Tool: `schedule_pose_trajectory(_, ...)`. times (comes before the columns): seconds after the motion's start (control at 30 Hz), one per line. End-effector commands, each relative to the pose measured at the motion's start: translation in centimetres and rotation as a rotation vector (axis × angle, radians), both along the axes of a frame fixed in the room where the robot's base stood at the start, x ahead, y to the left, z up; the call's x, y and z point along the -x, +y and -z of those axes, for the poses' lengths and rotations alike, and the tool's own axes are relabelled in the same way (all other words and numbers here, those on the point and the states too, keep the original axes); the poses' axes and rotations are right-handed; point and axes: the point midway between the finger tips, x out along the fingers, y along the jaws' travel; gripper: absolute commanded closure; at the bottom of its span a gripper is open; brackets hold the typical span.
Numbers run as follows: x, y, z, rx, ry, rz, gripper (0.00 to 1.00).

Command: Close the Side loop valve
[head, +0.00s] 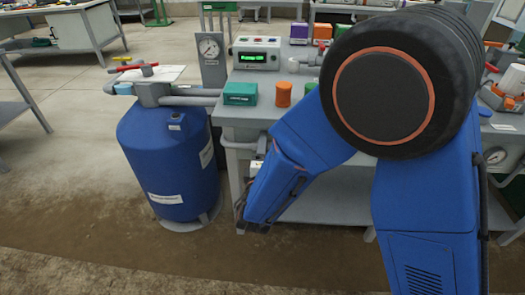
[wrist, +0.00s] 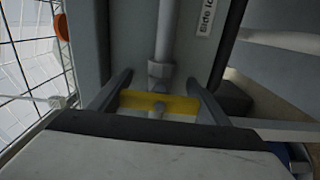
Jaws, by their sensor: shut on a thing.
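A blue tank (head: 170,165) with pipes and a red-handled valve (head: 133,68) on top stands left of the grey bench (head: 240,135). Floor in front is clear.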

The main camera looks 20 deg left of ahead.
Motion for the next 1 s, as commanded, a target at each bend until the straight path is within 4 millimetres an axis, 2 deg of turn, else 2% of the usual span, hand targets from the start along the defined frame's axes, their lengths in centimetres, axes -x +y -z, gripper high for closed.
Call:
schedule_pose_trajectory(0.33, 0.0, -0.1, 0.2, 0.000, 0.003, 0.001, 0.52)
schedule_pose_trajectory(0.37, 0.0, -0.1, 0.2, 0.000, 0.004, 0.001, 0.25)
schedule_pose_trajectory(0.4, 0.0, -0.1, 0.2, 0.000, 0.003, 0.001, 0.15)
schedule_pose_trajectory(0.43, 0.0, -0.1, 0.2, 0.000, 0.003, 0.001, 0.11)
schedule_pose_trajectory(0.77, 0.2, 0.0, 0.1, -0.001, 0.001, 0.000, 0.11)
schedule_pose_trajectory(0.87, 0.9, -0.1, 0.0, -0.001, 0.001, -0.001, 0.11)
schedule_pose_trajectory(1.0, 2.9, -0.6, 0.0, 0.000, 0.002, -0.003, 0.11)
